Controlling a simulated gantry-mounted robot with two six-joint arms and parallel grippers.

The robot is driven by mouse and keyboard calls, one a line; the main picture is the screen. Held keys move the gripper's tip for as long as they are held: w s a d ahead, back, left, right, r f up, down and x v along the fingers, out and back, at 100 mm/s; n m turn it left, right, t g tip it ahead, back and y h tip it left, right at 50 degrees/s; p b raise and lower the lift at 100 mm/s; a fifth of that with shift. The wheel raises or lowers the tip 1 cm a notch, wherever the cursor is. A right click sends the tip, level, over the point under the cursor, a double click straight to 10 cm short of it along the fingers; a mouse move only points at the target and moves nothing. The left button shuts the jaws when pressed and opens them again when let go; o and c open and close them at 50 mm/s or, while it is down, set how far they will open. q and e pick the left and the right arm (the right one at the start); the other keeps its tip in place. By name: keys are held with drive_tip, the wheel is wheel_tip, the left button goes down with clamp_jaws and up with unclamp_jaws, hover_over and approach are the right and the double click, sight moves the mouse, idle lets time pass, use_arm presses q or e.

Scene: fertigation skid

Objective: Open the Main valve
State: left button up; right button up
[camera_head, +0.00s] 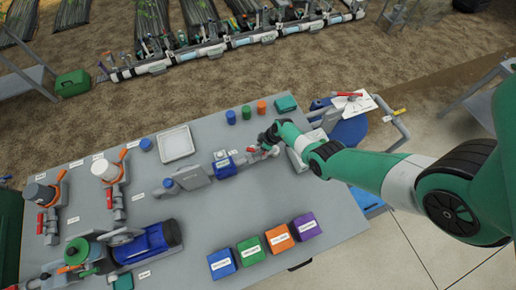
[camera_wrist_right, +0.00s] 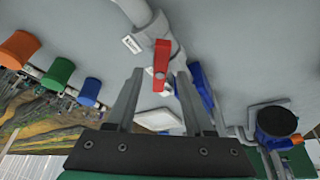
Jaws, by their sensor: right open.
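A red lever handle (camera_wrist_right: 161,62) sits on a grey pipe valve with a small white label, seen in the right wrist view; the label is too small to read. In the head view this valve (camera_head: 262,153) is at the right end of the grey pipe run, partly hidden by my right gripper (camera_head: 268,142). In the wrist view my right gripper (camera_wrist_right: 160,73) is open, its two fingers on either side of the red handle. I cannot tell whether they touch it. My left gripper is not in view.
A blue meter (camera_head: 224,166) stands on the pipe left of the valve. A white tray (camera_head: 176,143) and small coloured cups (camera_head: 246,112) lie behind it. Several labelled coloured boxes (camera_head: 250,250) line the front edge. A blue pump (camera_head: 148,242) is at front left. The table's middle front is clear.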

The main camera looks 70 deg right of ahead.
drive_tip(key=shift+w+f, duration=0.2)
drive_tip(key=shift+f, duration=0.25)
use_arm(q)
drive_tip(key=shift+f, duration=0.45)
use_arm(e)
clamp_jaws()
